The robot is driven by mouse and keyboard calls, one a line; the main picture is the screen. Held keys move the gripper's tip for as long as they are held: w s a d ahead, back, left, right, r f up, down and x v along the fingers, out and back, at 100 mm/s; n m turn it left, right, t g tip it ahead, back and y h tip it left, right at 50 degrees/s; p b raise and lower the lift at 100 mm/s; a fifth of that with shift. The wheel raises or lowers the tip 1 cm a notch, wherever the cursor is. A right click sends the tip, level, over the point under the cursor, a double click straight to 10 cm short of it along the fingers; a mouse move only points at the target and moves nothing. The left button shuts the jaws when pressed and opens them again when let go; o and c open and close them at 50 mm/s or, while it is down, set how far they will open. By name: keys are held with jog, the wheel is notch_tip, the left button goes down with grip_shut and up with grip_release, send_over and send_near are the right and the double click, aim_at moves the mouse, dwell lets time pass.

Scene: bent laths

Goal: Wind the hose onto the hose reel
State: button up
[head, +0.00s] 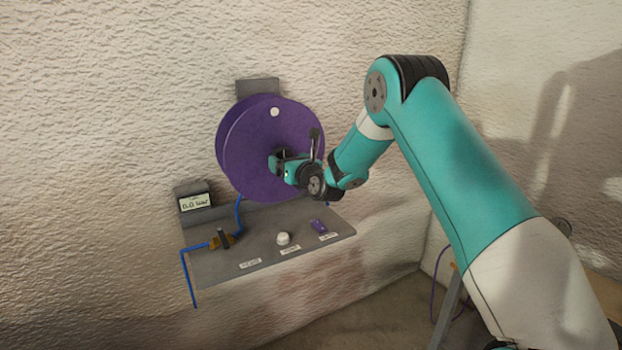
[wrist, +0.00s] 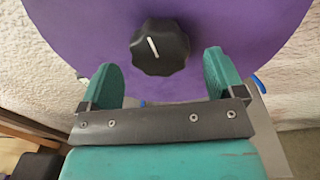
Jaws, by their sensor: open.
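The hose reel (head: 245,150) is a large purple disc mounted on the wall, with a white dot near its top. In the wrist view the reel face (wrist: 225,25) carries a black scalloped knob (wrist: 160,47) with a white line. My gripper (head: 276,163) is at the reel's face in the head view and hides the knob there. In the wrist view my gripper (wrist: 160,60) is open, its green fingers on either side of and slightly below the knob, with nothing held. The blue hose (head: 240,212) shows below the reel and hangs off the shelf's left edge.
A grey shelf (head: 215,268) under the reel carries a brass valve (head: 224,240), a white knob (head: 283,238) and a small purple item (head: 318,226). A display box (head: 195,202) is on the wall at left. A purple loop (head: 436,290) hangs at lower right.

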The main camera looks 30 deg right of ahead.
jog(key=s+b, duration=0.4)
jog(key=s, duration=0.9)
jog(key=shift+s+d+b, duration=0.3)
jog(key=shift+d+b, duration=0.1)
jog(key=shift+d, duration=0.05)
jog(key=s+a+r+n+g+y+p, duration=0.15)
jog(key=s+a+n+g+y, duration=0.35)
jog(key=a+n, duration=0.6)
jog(key=s+a+r+n+g+y+p, duration=0.1)
jog(key=s+a+r+n+g+y, duration=0.2)
jog(key=s+a+n, duration=0.75)
jog(key=s+n+g+h+p, duration=0.2)
jog(key=s+n+g, duration=0.7)
jog(key=s+n, duration=0.9)
jog(key=n+h, duration=0.2)
jog(key=n, duration=0.1)
jog(key=shift+s+d+r+g, duration=0.2)
jog(key=shift+s+d+g, duration=0.1)
jog(key=shift+s, duration=0.05)
